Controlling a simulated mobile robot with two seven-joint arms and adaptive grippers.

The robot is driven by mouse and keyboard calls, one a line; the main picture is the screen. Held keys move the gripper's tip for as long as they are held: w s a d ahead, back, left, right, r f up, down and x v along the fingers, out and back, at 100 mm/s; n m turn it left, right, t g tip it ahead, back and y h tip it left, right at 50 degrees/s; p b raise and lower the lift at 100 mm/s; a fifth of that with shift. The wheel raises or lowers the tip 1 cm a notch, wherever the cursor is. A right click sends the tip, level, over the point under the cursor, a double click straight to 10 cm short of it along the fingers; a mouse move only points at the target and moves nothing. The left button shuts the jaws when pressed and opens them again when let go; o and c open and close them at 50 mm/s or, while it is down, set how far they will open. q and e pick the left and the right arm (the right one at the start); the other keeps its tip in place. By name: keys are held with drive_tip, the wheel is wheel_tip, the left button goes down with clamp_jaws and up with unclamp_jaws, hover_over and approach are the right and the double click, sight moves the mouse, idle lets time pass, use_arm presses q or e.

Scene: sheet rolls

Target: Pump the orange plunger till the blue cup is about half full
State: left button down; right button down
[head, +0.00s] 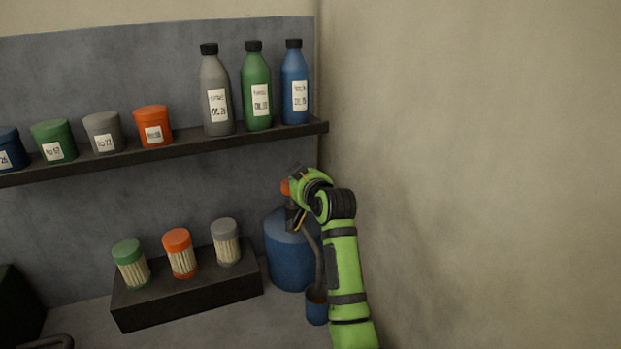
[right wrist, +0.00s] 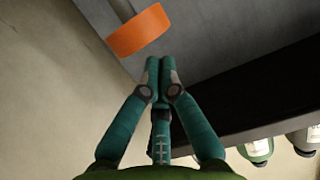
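A blue container (head: 290,262) stands in the corner by the right wall. Its orange plunger (head: 285,186) shows at the top, partly hidden by my right arm. In the right wrist view, the orange plunger (right wrist: 138,30) is just beyond and left of my right gripper (right wrist: 158,66). The gripper's fingers are closed together with nothing between them, apart from the plunger in the picture. A grey spout tube (head: 319,268) runs down toward the blue cup (head: 316,309), which my arm partly covers. The cup's fill level cannot be made out. My left gripper is not in view.
A shelf (head: 180,146) above holds jars and a grey, a green and a blue bottle (head: 294,88). A dark stand (head: 190,299) left of the container carries three ribbed jars. The right wall (head: 480,170) is close to my arm.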

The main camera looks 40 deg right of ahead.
drive_tip(key=b+v, duration=0.1)
drive_tip(key=v, duration=0.7)
drive_tip(key=shift+s+b, duration=0.3)
drive_tip(key=shift+b, duration=0.1)
drive_tip(key=shift+a+f, duration=0.1)
drive_tip(key=shift+a, duration=0.05)
